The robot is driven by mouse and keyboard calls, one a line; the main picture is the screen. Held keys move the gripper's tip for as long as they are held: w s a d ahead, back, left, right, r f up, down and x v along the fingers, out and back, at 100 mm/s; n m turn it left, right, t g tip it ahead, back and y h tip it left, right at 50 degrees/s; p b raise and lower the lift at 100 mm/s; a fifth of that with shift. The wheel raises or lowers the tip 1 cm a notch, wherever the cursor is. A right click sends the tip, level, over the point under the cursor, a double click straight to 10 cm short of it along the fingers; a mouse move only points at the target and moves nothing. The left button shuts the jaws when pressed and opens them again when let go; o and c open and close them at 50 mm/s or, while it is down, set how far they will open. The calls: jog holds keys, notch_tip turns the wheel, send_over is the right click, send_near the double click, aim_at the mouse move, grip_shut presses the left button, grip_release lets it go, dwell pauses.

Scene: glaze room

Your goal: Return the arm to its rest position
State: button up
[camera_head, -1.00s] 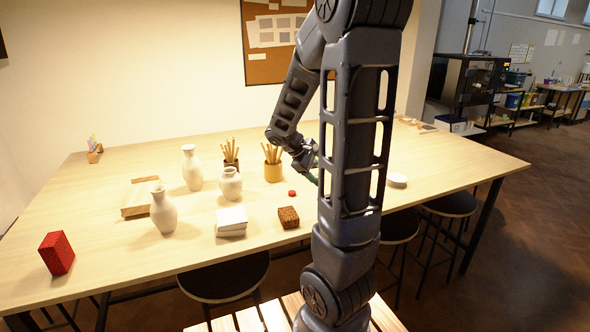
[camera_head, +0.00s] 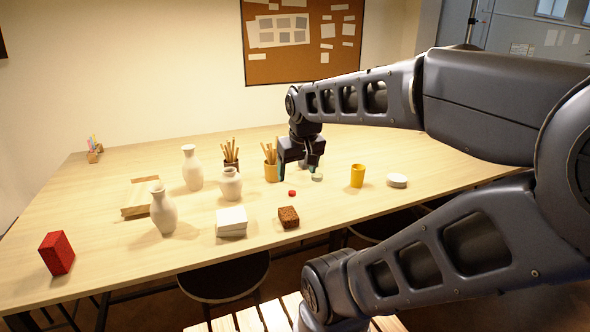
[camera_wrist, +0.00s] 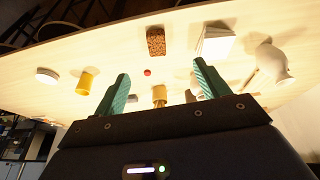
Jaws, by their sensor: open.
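My gripper (camera_head: 299,175) hangs above the table, beside the pencil cup (camera_head: 271,172) with the yellow-brown body. Its green fingers are apart with nothing between them; in the wrist view the open gripper (camera_wrist: 160,88) shows both fingertips pointing towards the table objects. My arm reaches in from the right side of the head view and bends down to the gripper. A yellow cup (camera_head: 357,176) stands to the right of the gripper. A small red disc (camera_head: 292,193) lies in front of it.
On the table (camera_head: 100,250) stand white vases (camera_head: 192,168), a stack of white tiles (camera_head: 231,221), a brown speckled block (camera_head: 288,217), a red block (camera_head: 57,253) and a white round stack (camera_head: 397,180). A second pencil cup (camera_head: 231,166) stands near the gripper. The front left tabletop is mostly clear.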

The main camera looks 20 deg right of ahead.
jog(key=shift+s+a+r, duration=0.3)
jog(key=shift+s+a, duration=0.2)
jog(key=shift+a, duration=0.15)
